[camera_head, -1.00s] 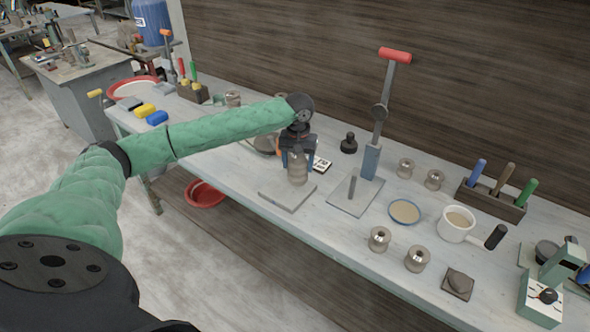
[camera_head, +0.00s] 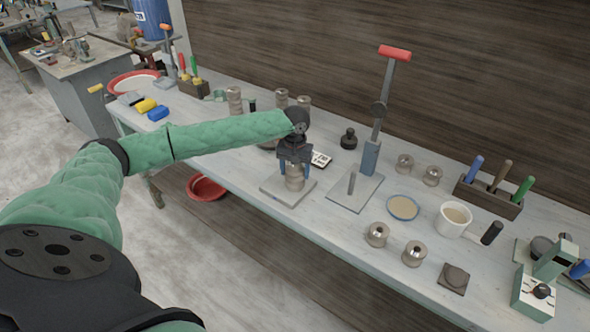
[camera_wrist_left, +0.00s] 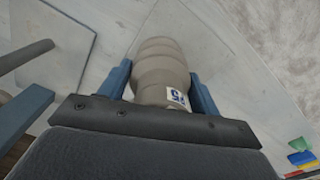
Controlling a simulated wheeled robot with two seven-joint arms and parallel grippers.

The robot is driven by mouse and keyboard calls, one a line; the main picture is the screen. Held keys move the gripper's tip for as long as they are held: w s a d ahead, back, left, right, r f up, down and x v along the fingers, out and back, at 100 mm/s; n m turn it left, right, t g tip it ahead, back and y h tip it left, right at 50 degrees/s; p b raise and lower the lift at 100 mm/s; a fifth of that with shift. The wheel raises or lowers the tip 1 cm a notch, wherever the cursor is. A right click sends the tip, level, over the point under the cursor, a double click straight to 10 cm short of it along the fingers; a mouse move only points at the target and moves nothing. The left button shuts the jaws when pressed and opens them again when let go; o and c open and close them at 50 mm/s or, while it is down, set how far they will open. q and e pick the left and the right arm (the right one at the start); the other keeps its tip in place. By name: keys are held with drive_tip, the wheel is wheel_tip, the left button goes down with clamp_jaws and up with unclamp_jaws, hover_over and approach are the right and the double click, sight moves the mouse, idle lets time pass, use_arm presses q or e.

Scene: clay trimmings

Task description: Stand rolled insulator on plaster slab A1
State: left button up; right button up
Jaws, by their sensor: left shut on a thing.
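My left gripper (camera_head: 295,165) is shut on a ribbed grey-brown clay insulator (camera_head: 294,183), which it holds upright. The insulator's foot is over the middle of a pale square slab (camera_head: 274,190) near the table's front edge. It looks at or very near the slab's surface; contact is hard to tell. In the left wrist view the insulator (camera_wrist_left: 160,68) sits between the two blue fingers (camera_wrist_left: 160,90) and carries a small white label with blue marks. The slab's marking is not readable. My right gripper is not in view.
A lever press (camera_head: 370,155) stands just right of the slab. Several ribbed insulators, such as one at the back left (camera_head: 234,100), stand behind my arm. Small clay spools (camera_head: 377,234), a blue-rimmed dish (camera_head: 403,207) and a white mug (camera_head: 454,219) are farther right.

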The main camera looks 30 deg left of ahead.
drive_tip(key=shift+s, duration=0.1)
use_arm(q)
drive_tip(key=o, duration=1.3)
drive_tip(key=shift+f, duration=0.1)
drive_tip(key=shift+o, duration=0.6)
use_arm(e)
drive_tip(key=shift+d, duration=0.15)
use_arm(q)
drive_tip(key=shift+r+b, duration=0.3)
drive_tip(key=shift+r, duration=0.15)
wheel_tip(320, 180, up, 10)
drive_tip(key=b, duration=0.3)
drive_tip(key=shift+b, duration=0.35)
drive_tip(key=shift+r, duration=0.7)
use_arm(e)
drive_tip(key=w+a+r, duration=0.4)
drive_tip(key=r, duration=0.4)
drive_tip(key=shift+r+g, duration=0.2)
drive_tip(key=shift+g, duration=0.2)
use_arm(q)
drive_tip(key=shift+f, duration=0.1)
